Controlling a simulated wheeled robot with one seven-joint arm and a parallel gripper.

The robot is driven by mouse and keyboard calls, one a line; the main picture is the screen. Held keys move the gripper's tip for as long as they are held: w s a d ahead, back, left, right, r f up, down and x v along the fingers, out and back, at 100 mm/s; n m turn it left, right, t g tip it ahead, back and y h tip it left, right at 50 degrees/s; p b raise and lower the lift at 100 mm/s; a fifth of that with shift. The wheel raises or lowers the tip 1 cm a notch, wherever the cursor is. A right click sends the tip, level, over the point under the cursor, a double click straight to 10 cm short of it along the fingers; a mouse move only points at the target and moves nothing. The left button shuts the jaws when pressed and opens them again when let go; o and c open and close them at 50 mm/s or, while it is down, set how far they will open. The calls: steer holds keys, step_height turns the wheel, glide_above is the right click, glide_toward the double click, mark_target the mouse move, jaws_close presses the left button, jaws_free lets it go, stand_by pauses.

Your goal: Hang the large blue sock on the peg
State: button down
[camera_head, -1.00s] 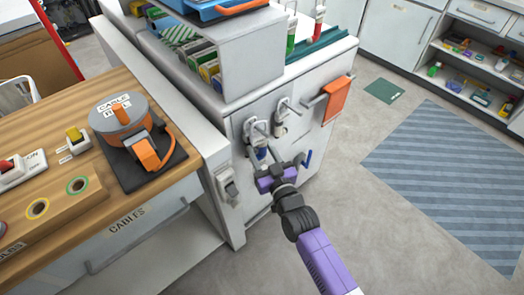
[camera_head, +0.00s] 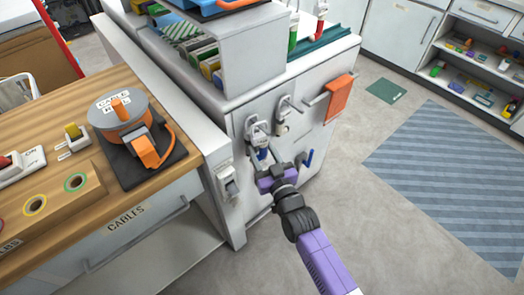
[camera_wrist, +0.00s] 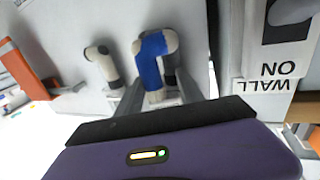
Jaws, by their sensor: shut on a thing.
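The blue sock (camera_wrist: 152,62), a short blue and white tube shape, sits between my gripper's (camera_wrist: 155,100) two grey fingers in the wrist view. In the head view a small patch of the sock's blue (camera_head: 263,154) shows just above my purple gripper (camera_head: 268,168), below the left white wall fixture (camera_head: 257,133). My gripper is shut on the sock, close to the white cabinet side. A blue peg-like piece (camera_head: 308,158) sticks out from the panel to the right of my gripper. I cannot tell whether the sock touches the fixture behind it.
A second white fixture (camera_head: 285,108) with a pale tip is up and right. An orange cloth (camera_head: 338,97) hangs on a bar farther right. A wall switch (camera_head: 229,183) is at the left. The wooden bench (camera_head: 75,215) stands left; open floor lies right.

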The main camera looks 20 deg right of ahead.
steer(key=shift+f, duration=0.2)
stand_by(0.4)
steer(key=c, duration=1.1)
jaws_free()
steer(key=shift+c, duration=0.2)
steer(key=shift+o, duration=0.2)
steer(key=shift+o, duration=0.5)
steer(key=o, duration=0.6)
